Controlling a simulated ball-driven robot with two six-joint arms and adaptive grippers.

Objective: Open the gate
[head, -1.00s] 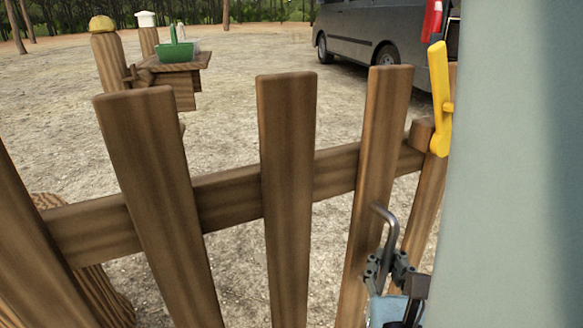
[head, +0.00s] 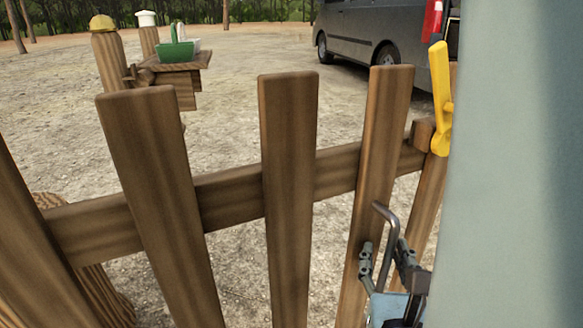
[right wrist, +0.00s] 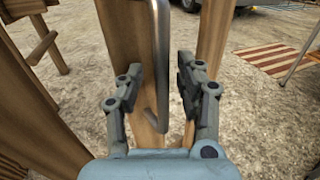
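The gate (head: 288,180) is a wooden picket panel across the head view, with a crossbar behind its tapered slats. A grey bent metal handle (head: 393,230) is on its rightmost slat; it also shows in the right wrist view (right wrist: 160,60). A yellow lever (head: 440,98) stands near upright by a post at the gate's right end. My right gripper (head: 385,258) is at the handle's lower part. Its fingers are spread, with the handle between them in the right wrist view (right wrist: 158,82); I see a gap on both sides. My left gripper is out of view.
A pale grey-green surface (head: 515,160) blocks the right side of the head view. Behind the gate is open gravel, with a grey van (head: 380,35) and a wooden stand holding a green container (head: 178,52). A striped mat (right wrist: 270,62) lies on the ground.

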